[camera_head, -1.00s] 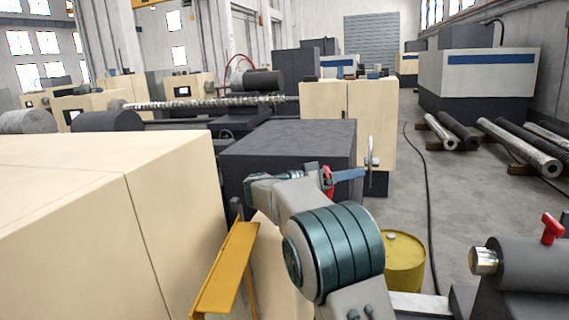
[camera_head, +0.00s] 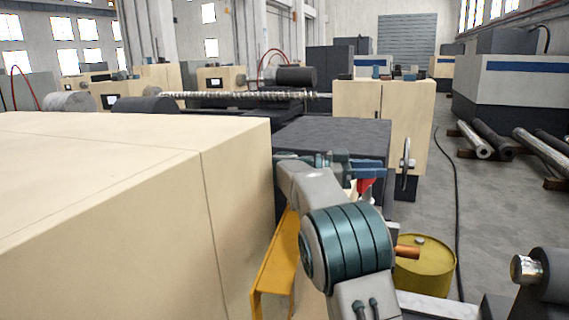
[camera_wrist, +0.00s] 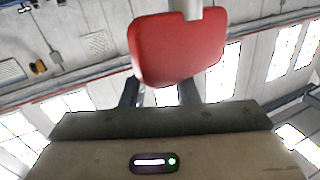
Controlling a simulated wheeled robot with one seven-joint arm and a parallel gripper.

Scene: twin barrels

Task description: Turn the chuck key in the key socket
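The chuck key (camera_wrist: 178,50) fills the upper middle of the wrist view as a broad red handle with a grey shaft running up out of the frame. It covers my fingertips there, and a finger shows on each side below it. In the head view my gripper (camera_head: 366,170) is right of centre, with the red of the key (camera_head: 365,187) just below its blue fingers. The gripper appears shut on the red handle, in the air in front of the dark block. I cannot make out the key socket in either view.
A large cream machine cabinet (camera_head: 110,190) stands close on the left. A dark block (camera_head: 335,137) lies behind my arm. A yellow barrel (camera_head: 428,275) and a copper-coloured rod (camera_head: 407,252) are right of my arm. A silver-ended dark cylinder (camera_head: 552,275) sits lower right.

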